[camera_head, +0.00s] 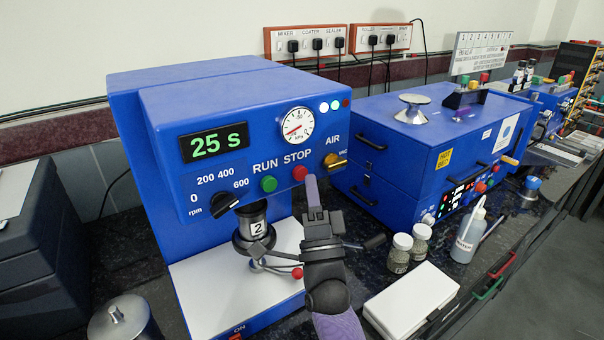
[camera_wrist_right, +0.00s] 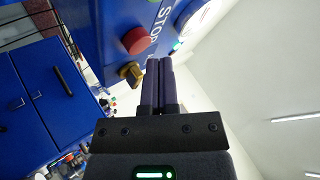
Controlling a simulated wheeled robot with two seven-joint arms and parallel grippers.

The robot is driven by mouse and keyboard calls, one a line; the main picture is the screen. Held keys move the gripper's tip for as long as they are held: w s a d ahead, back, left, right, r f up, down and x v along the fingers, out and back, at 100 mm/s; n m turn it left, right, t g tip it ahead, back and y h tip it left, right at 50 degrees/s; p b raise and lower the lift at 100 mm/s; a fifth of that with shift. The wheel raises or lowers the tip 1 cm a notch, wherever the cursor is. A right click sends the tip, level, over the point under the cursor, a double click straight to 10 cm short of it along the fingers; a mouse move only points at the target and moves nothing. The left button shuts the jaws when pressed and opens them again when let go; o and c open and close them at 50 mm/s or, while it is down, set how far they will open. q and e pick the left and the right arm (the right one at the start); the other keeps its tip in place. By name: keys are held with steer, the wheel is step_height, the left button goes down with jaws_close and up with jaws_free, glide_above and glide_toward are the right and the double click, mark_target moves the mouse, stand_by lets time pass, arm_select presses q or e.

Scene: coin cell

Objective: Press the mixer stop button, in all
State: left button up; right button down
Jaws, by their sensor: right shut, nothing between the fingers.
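The blue mixer (camera_head: 215,85) stands at the centre left with its display reading 25 S. Its red STOP button (camera_head: 300,173) is on the front panel, right of the green RUN button (camera_head: 268,184). My right gripper (camera_head: 312,182) is shut and empty, its fingertips just below and right of the STOP button in the head view. In the right wrist view the red button (camera_wrist_right: 136,41) is left of the shut fingertips (camera_wrist_right: 160,62). Whether the fingers touch the panel cannot be told. A cup marked 2 (camera_head: 253,222) sits under the mixer head. My left gripper is not in view.
A brass AIR knob (camera_head: 335,161) is close to the right of the STOP button. The black rpm knob (camera_head: 223,203) is to the left. Two jars (camera_head: 400,250), a wash bottle (camera_head: 467,238) and a white box (camera_head: 410,300) stand right of my right arm.

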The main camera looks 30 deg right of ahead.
steer(key=shift+w+y, duration=0.1)
steer(key=shift+y, duration=0.2)
stand_by(0.4)
steer(key=shift+w, duration=0.3)
steer(key=shift+w+b, duration=0.45)
stand_by(0.6)
steer(key=shift+s, duration=0.1)
steer(key=shift+s+p, duration=0.6)
steer(key=shift+s, duration=0.15)
